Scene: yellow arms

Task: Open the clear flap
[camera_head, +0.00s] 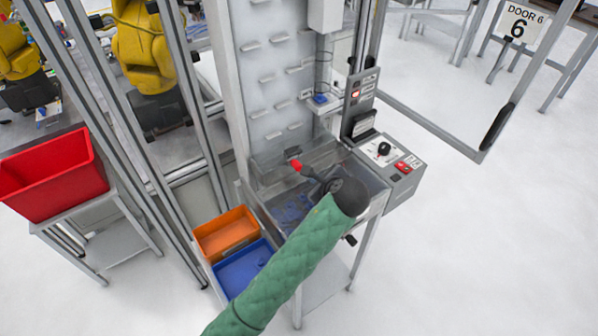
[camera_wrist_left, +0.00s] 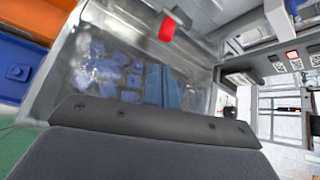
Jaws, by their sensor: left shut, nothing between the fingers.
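The clear flap (camera_wrist_left: 120,60) is a see-through panel in the left wrist view, with several blue parts visible behind it. In the head view it is over the metal bin (camera_head: 262,192) at the front of the machine, largely hidden by my arm, and looks down. My left gripper (camera_head: 308,172) reaches over the bin from below, shut and empty. A small red piece (camera_head: 296,165) shows at its tip, and also in the left wrist view (camera_wrist_left: 167,30). I cannot tell whether the gripper touches it. My right gripper is out of view.
An orange bin (camera_head: 226,232) and a blue bin (camera_head: 240,270) stand left of the machine. A control box (camera_head: 390,155) with a black knob and red button is at its right. A red crate (camera_head: 52,180) stands far left. Open floor lies right.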

